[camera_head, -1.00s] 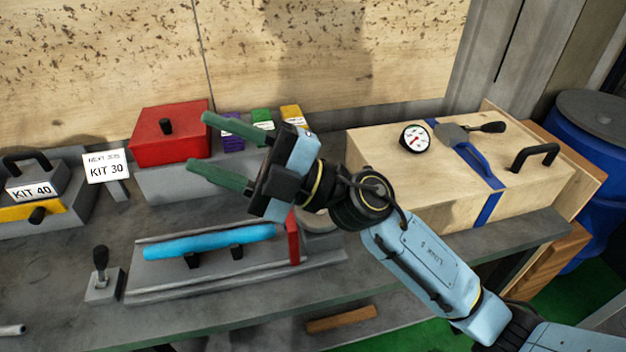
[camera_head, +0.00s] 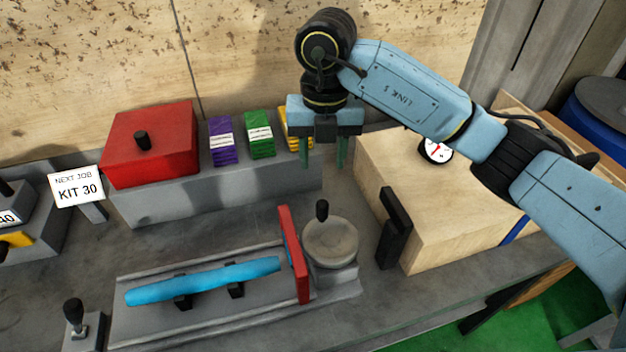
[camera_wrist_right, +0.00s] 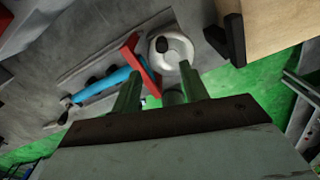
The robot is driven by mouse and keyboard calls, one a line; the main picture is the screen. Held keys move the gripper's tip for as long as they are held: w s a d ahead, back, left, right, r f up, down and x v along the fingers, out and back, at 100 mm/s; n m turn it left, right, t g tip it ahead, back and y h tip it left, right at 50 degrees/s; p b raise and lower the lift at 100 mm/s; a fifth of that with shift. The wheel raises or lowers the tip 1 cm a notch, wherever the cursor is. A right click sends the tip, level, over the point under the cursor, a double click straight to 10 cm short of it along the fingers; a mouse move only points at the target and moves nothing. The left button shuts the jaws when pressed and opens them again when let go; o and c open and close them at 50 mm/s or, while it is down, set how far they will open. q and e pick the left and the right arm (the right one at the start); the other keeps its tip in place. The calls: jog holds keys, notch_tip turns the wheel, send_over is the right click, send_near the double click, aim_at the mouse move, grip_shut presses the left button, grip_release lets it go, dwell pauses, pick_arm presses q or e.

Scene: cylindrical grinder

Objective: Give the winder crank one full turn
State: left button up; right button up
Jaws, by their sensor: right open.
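The crank, a round pale-grey disc (camera_head: 331,243) with an upright black knob (camera_head: 322,211), sits on a grey base at the right end of the bench fixture. It also shows in the right wrist view, the disc (camera_wrist_right: 176,50) above my fingertips. My right gripper (camera_head: 322,166) is open and empty, its green fingers pointing down. In the head view it appears above and behind the disc, apart from the knob. Its two fingers (camera_wrist_right: 160,82) show spread in the wrist view. My left gripper is not in view.
A red upright plate (camera_head: 293,254) stands just left of the disc, beside a blue bar (camera_head: 203,280). A red box (camera_head: 150,150) and several coloured packs stand behind.

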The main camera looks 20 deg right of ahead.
send_over(326, 203)
jog(key=f, duration=0.6)
jog(key=shift+s+a, duration=0.15)
jog(key=shift+a, duration=0.2)
notch_tip(326, 203, down, 7)
jog(key=shift+r, duration=0.1)
jog(key=shift+c, duration=0.5)
grip_shut()
jog(key=shift+d+m+p, duration=0.3)
jog(key=shift+m+p, duration=0.15)
jog(key=shift+m, duration=0.35)
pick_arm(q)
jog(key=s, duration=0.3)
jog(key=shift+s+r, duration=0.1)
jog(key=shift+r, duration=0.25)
pick_arm(e)
jog(key=shift+o, duration=0.5)
grip_release()
